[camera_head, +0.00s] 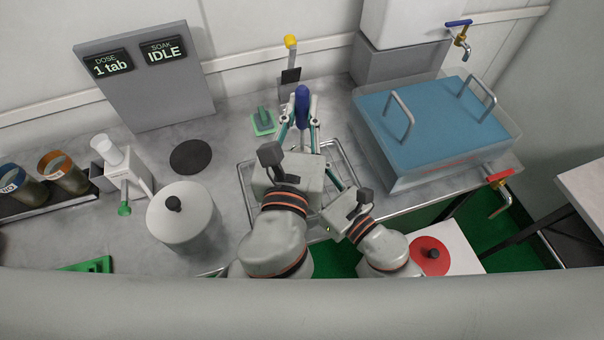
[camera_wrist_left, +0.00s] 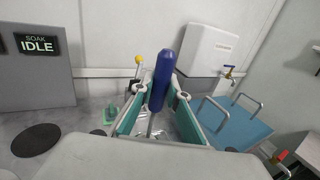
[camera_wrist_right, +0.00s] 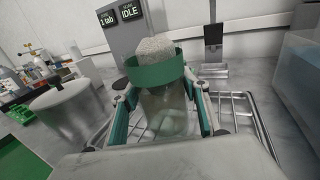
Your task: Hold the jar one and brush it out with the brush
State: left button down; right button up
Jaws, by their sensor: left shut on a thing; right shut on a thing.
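My left gripper (camera_head: 301,118) is shut on the blue handle of the brush (camera_head: 302,98). In the left wrist view the handle (camera_wrist_left: 163,78) stands nearly upright between the fingers, with a thin shaft below. My right gripper (camera_wrist_right: 164,108) is shut on a translucent jar (camera_wrist_right: 166,122) with a green band and a pale speckled top. Pale shapes show through its wall. In the head view the jar is hidden behind my left gripper. I cannot tell whether the brush head is in the jar.
A wire rack (camera_head: 246,176) lies beneath the grippers. A lidded pot (camera_head: 186,222) stands left, and a blue-lidded tank (camera_head: 432,130) right. A small green stand (camera_head: 263,122) and a yellow-topped post (camera_head: 290,62) are behind. A grey panel (camera_head: 150,95) reads SOAK IDLE.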

aim_at(302, 130)
pick_arm(q)
jog(key=shift+r, duration=0.5)
jog(key=shift+f, duration=2.55)
jog(key=shift+r, duration=0.1)
jog(key=shift+r, duration=2.45)
jog(key=shift+f, duration=2.55)
jog(key=shift+s, duration=0.65)
